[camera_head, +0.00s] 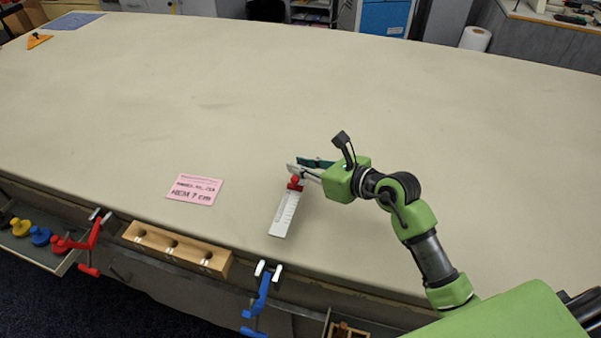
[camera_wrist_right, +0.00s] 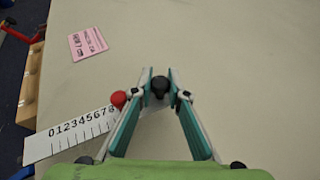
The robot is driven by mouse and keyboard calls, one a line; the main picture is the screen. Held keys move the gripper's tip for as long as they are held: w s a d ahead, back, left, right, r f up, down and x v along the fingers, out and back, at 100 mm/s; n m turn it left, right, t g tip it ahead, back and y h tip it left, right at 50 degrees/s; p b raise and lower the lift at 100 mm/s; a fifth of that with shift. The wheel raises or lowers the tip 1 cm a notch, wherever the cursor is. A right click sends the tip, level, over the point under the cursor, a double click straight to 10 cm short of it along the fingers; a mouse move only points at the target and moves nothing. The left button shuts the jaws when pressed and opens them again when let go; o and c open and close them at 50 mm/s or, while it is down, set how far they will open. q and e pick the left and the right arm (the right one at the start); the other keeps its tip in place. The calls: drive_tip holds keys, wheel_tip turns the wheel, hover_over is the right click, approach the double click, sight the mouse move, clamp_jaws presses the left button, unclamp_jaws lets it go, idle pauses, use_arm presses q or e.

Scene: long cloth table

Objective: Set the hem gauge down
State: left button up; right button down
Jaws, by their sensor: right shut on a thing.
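The hem gauge (camera_head: 284,214) is a white rule with black marks and numbers and a red knob (camera_head: 295,183). It is at the near middle of the cloth table (camera_head: 430,110), its free end pointing toward the front edge. My right gripper (camera_head: 306,168) is shut on the gauge's far end. In the right wrist view the rule (camera_wrist_right: 72,136) runs out to the left from under the fingers. There the fingertips (camera_wrist_right: 160,86) close on a dark knob. I cannot tell whether the gauge touches the cloth. My left gripper is not in view.
A pink card (camera_head: 195,190) reading "HEM 7 cm" lies left of the gauge. A wooden block with holes (camera_head: 178,248), a red clamp (camera_head: 92,240) and a blue clamp (camera_head: 261,295) line the front edge. An open drawer (camera_head: 30,243) holds coloured knobs. The table's middle is clear.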

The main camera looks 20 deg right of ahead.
drive_tip(key=shift+w+f, duration=0.25)
wheel_tip(320, 180, down, 2)
drive_tip(key=shift+f, duration=0.65)
drive_tip(key=c, duration=2.4)
unclamp_jaws()
drive_tip(key=shift+f, duration=0.2)
drive_tip(key=o, duration=0.4)
drive_tip(key=shift+o, duration=0.2)
drive_tip(key=shift+r, duration=0.15)
